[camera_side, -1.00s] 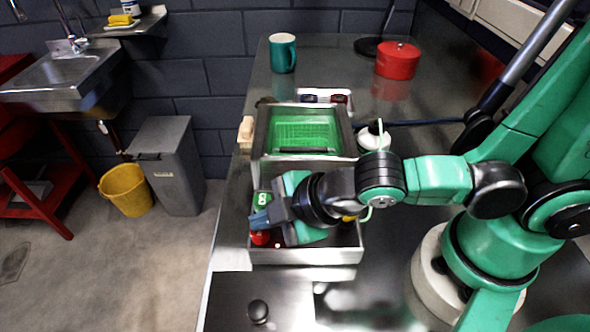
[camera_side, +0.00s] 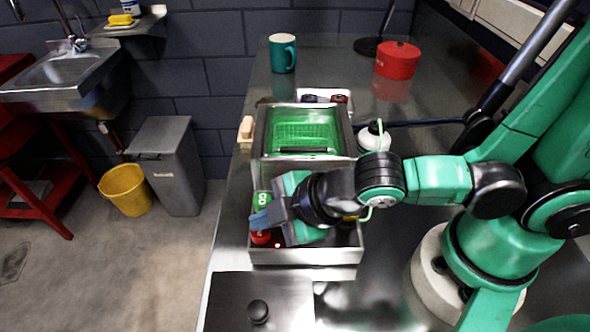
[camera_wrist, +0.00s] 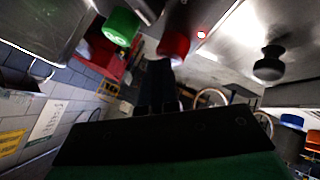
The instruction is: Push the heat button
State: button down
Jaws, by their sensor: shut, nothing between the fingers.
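A metal washer with a control panel (camera_side: 345,246) on its front stands on the bench. A green button (camera_side: 262,198) with white marks and a red button (camera_side: 261,237) show at the panel's left side. The green button (camera_wrist: 121,26) and the red button (camera_wrist: 173,45) also show in the wrist view. I cannot read which one is the heat button. A small red light (camera_wrist: 201,34) glows beside the red button. My gripper (camera_side: 260,219) is shut and empty, over the panel between the two buttons in the side view. I cannot tell whether it touches either. My gripper hides much of the panel.
A tank (camera_side: 258,150) with green liquid and a basket sits behind the panel. A white bottle (camera_side: 375,138) stands to its right. A black knob (camera_side: 258,311) is on a metal lid at the front. A teal mug (camera_side: 282,54) and red pot (camera_side: 398,60) stand farther back.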

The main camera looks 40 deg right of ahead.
jog(key=shift+r, duration=3)
